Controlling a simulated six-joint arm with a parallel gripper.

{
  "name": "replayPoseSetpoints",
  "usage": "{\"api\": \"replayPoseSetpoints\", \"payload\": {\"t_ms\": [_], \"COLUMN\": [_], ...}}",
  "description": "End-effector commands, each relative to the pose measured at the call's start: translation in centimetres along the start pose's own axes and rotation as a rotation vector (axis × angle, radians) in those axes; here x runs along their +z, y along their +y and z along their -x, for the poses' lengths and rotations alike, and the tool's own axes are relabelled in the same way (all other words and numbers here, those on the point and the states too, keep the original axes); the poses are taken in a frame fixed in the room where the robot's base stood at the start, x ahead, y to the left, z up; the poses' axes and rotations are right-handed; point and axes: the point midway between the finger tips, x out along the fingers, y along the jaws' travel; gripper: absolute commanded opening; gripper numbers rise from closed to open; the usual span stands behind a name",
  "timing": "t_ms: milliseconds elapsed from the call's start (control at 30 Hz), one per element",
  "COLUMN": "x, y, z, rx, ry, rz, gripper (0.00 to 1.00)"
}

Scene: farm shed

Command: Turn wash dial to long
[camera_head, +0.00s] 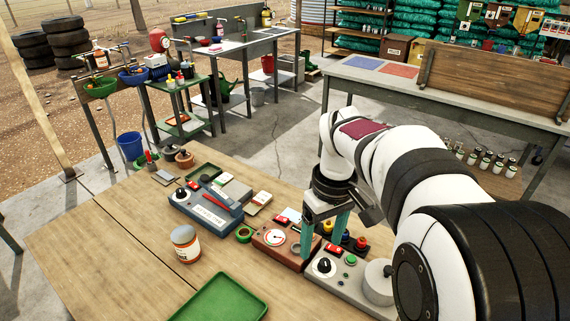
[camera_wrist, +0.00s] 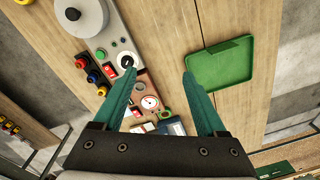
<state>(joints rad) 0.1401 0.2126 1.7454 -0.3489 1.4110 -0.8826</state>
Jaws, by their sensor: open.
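My gripper (camera_head: 320,249) is open and empty, its two teal fingers pointing down over the row of control boxes; the wrist view shows both fingertips apart (camera_wrist: 160,75). A grey control box (camera_head: 349,288) at the front right carries a black dial (camera_head: 324,266) with a white pointer mark. In the wrist view the dial (camera_wrist: 126,62) lies just beyond the left finger's tip, with no contact clear. A blue control box (camera_head: 204,211) bears another black-and-white dial (camera_head: 180,195). I cannot read the labels, so I cannot tell which dial is the wash dial.
Between them stands a brown box (camera_head: 284,245) with a round gauge. The grey box also holds a green button (camera_wrist: 101,53) and a round grey drum (camera_wrist: 82,15). Coloured knobs (camera_wrist: 90,73) sit alongside. A green tray (camera_wrist: 221,64) and a jar (camera_head: 185,243) stand on the wooden table.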

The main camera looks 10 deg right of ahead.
Motion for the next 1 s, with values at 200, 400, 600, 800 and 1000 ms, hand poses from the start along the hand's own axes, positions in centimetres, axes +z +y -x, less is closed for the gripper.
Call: {"api": "replayPoseSetpoints", "payload": {"t_ms": [200, 400, 600, 800, 1000], "x": [-6.5, -6.8, -6.7, -6.7, -6.7], "y": [7.5, 8.2, 8.4, 8.6, 8.8], "z": [-4.0, -7.1, -13.2, -17.9, -19.9], "rx": [0.04, 0.043, 0.042, 0.043, 0.044], "ry": [-0.024, -0.028, -0.029, -0.026, -0.025], "rz": [0.346, 0.382, 0.38, 0.378, 0.379], "gripper": [0.74, 0.74, 0.74, 0.74, 0.74]}}
